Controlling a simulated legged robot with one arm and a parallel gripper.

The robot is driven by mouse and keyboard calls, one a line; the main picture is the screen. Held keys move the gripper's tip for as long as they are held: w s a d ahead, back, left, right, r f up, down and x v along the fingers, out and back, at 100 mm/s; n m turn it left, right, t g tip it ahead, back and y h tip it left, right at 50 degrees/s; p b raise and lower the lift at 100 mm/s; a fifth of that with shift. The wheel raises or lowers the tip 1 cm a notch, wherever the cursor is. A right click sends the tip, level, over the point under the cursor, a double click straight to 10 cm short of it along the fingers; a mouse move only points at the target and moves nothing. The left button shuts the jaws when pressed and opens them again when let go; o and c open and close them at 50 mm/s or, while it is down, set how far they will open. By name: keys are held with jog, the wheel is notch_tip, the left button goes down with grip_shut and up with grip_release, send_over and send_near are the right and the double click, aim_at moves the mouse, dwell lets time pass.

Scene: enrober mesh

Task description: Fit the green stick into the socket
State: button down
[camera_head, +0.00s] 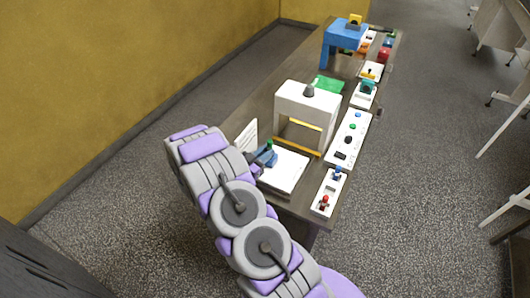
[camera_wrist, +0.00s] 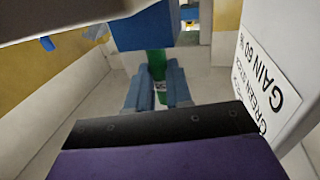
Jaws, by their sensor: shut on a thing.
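My gripper (camera_head: 264,158) has blue fingers, which also show in the wrist view (camera_wrist: 158,92). They are shut on the green stick (camera_wrist: 155,64), which stands between the fingertips. A blue block (camera_wrist: 147,28) adjoins the stick's far end; I cannot tell whether it is joined to it. In the head view a small green part of the stick (camera_head: 269,144) shows at the gripper, over or beside a white base plate (camera_head: 288,178). A white panel (camera_wrist: 285,70) on the right of the wrist view reads "GREEN STICK" and "GAIN 60 %". I cannot make out the socket; it may be hidden by the gripper.
A white arch (camera_head: 309,98) with a grey knob stands beyond the plate, with a yellow bar (camera_head: 298,137) at its foot. White control strips (camera_head: 348,139) line the table's right side. A blue arch (camera_head: 345,40) stands at the far end.

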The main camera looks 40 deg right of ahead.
jog(key=shift+f, duration=0.4)
jog(key=c, duration=0.9)
grip_release()
jog(key=shift+c, duration=0.2)
jog(key=s+a+p, duration=0.1)
jog(key=s+a, duration=0.1)
jog(key=a, duration=1.5)
jog(key=shift+s+a, duration=0.15)
jog(key=shift+s, duration=0.05)
